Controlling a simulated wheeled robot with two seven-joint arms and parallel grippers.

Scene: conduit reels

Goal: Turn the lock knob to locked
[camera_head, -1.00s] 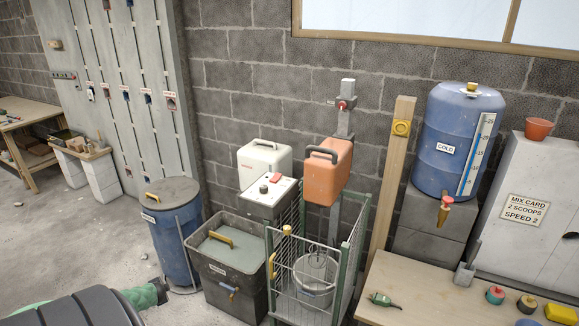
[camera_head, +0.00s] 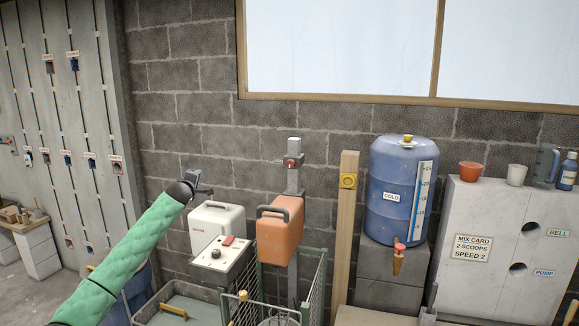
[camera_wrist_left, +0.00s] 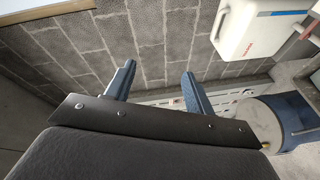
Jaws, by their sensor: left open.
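No knob carries a readable lock label. A small yellow knob (camera_head: 243,295) tops the front of the green-framed wire cage (camera_head: 312,290). My left gripper (camera_head: 194,182) is raised left of the white canister, apart from all of these. In the left wrist view its fingers (camera_wrist_left: 158,72) are spread and empty. My right gripper is not in view.
The white canister (camera_head: 217,222), control box (camera_head: 222,260) and orange canister (camera_head: 277,232) stand close together near the wall. A blue COLD tank (camera_head: 398,160) and grey cabinet (camera_head: 500,240) are at right. Free air lies before the block wall above the canisters.

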